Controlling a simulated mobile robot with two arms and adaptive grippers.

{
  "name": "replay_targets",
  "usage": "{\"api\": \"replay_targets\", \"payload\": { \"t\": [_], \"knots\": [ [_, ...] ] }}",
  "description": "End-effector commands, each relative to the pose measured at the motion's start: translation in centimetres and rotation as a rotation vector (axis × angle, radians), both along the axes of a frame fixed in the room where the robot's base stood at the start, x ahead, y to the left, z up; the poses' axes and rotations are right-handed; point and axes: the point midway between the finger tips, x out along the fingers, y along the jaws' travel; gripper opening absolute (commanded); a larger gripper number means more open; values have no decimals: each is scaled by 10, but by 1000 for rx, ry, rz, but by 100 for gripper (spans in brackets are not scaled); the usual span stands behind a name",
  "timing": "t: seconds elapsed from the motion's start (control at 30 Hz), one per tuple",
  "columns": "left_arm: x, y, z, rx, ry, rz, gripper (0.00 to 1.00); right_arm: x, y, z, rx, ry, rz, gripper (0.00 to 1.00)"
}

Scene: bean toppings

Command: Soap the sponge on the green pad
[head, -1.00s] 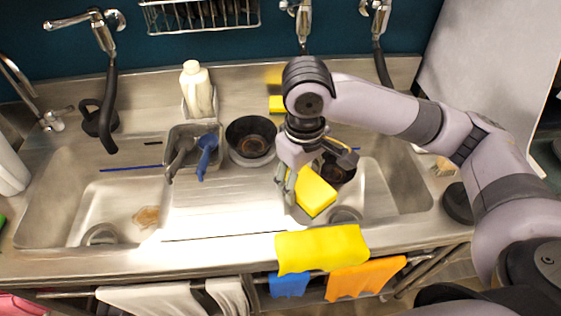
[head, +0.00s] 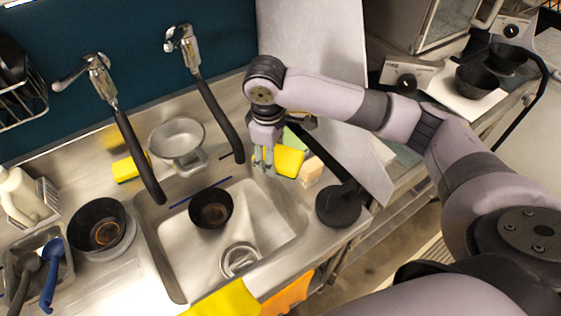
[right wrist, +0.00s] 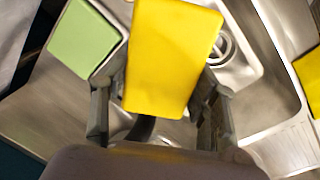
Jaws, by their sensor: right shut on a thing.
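A yellow sponge (head: 287,160) is held in my right gripper (head: 264,166), above the counter just right of the sink basin. In the right wrist view the sponge (right wrist: 172,55) sits between the two fingers of the gripper (right wrist: 160,115). The green pad (head: 296,138) is partly hidden behind the sponge and the gripper in the head view. In the right wrist view the green pad (right wrist: 84,38) lies beside the sponge, with a visible gap between them in the picture. My left gripper is not in view.
The sink basin (head: 180,262) holds a dark bowl (head: 211,209). A wooden-looking brush (head: 311,170) and a black round object (head: 338,206) are near the sponge. A hanging faucet hose (head: 222,122) is to the left. A grey panel (head: 318,50) stands behind.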

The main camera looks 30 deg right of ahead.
Motion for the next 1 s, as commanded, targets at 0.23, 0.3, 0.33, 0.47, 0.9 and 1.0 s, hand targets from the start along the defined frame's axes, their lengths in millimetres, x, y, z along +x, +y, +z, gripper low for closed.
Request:
{"api": "replay_targets", "payload": {
  "t": [0.23, 0.3, 0.33, 0.47, 0.9, 1.0],
  "knots": [
    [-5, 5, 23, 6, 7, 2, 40, 34, -15, 3, -7, -5, 246, 32],
    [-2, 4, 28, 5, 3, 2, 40, 43, -20, 2, -8, -8, 316, 32],
    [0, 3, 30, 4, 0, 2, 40, 47, -22, 1, -9, -8, 346, 32],
    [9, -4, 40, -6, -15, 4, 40, 61, -31, -1, -10, -13, 476, 32],
    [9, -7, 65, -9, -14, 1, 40, 95, -67, -12, -13, -30, 849, 32],
    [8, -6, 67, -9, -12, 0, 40, 99, -72, -14, -14, -34, 892, 32]
  ]
}}
